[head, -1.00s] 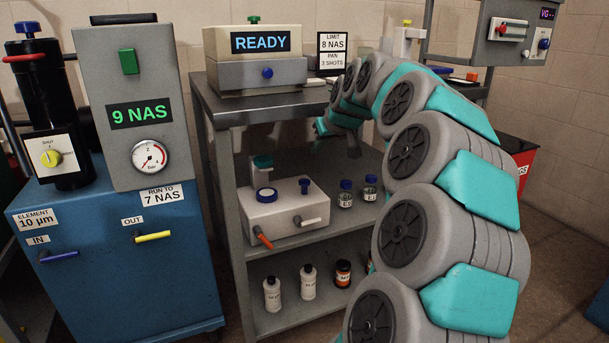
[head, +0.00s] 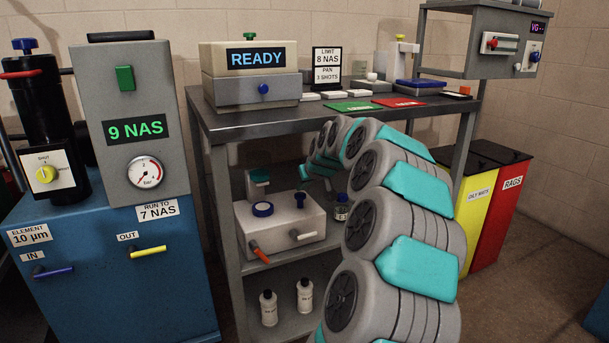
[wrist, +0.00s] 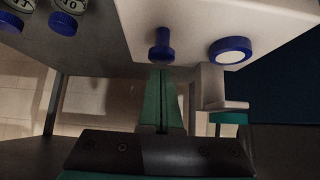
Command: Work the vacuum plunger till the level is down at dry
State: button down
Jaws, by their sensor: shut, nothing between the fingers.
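A white box (head: 262,228) stands on the middle shelf. A blue knob on a short stem (head: 300,199) rises from its top and looks like the plunger; it also shows in the wrist view (wrist: 161,45). A blue-ringed white disc (head: 263,209) is beside it, and an orange lever (head: 260,251) and a white lever (head: 307,234) are on its front. No level or "dry" mark is readable. My gripper (wrist: 162,75) is shut and empty, its green fingertips close to the blue knob; contact cannot be told. In the head view my arm hides part of the shelf.
The bench top (head: 225,122) is just above the shelf. A capped sample bottle (head: 341,209) stands right of the box, and two white bottles (head: 268,308) are below. A blue cabinet (head: 100,290) stands left; yellow and red bins (head: 490,232) stand right.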

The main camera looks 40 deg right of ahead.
aim_at(303, 196)
jog(key=shift+f, duration=0.4)
jog(key=shift+f, duration=0.1)
notch_tip(303, 196, down, 4)
jog(key=shift+r+b, duration=0.2)
jog(key=shift+b, duration=0.75)
jog(key=shift+r, duration=0.5)
notch_tip(303, 196, up, 4)
jog(key=shift+s+f+p, duration=0.1)
jog(key=shift+p, duration=0.35)
jog(key=v, duration=0.9)
jog(key=shift+s+b, duration=0.25)
jog(key=shift+b, duration=0.05)
